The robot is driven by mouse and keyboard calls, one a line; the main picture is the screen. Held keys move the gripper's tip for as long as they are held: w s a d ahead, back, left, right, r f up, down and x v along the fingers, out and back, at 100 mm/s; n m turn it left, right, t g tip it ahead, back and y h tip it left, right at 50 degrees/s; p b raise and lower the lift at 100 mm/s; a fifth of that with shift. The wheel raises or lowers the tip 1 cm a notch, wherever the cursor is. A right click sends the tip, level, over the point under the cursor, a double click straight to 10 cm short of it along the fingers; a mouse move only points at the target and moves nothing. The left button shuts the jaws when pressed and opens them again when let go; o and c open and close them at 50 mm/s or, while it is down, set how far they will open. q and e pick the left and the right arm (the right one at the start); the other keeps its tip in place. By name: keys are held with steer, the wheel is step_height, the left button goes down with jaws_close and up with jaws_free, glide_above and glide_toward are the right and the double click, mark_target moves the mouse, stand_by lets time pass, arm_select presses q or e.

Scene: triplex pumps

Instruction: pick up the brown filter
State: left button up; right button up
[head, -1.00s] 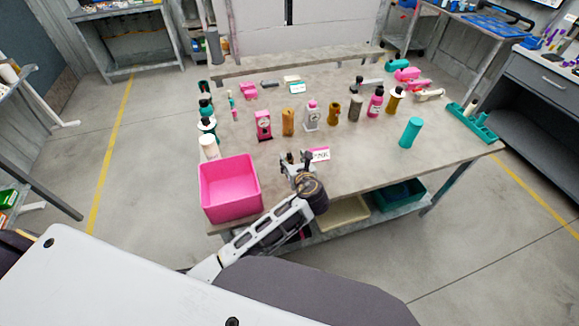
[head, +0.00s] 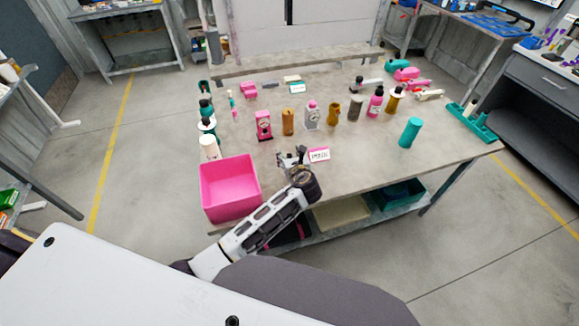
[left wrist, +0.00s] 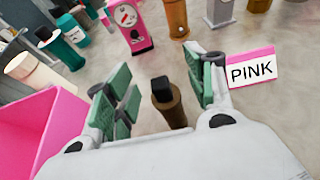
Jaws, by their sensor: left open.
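My left gripper (head: 292,156) is open over the near side of the table, right of the pink bin. In the left wrist view a brown round piece with a black square top (left wrist: 168,100) shows between the open fingers (left wrist: 160,95), with gaps on both sides. In the head view I cannot make it out at the gripper. Farther back, a light brown cylinder (head: 288,122) stands upright between a pink gauge unit (head: 263,125) and a grey one (head: 312,115); it also shows in the left wrist view (left wrist: 176,18). I cannot tell which brown piece is the filter. My right gripper is out of view.
The pink bin (head: 230,163) stands on the table's near left corner. A card reading PINK (head: 319,154) is just right of the gripper. Other brown parts (head: 333,112), bottles and a teal cylinder (head: 411,132) stand farther back and right. The front right tabletop is clear.

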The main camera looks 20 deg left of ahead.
arm_select(q)
steer(key=c, duration=1.2)
steer(key=shift+o, duration=0.2)
steer(key=shift+r, duration=0.1)
steer(key=shift+r, duration=4.95)
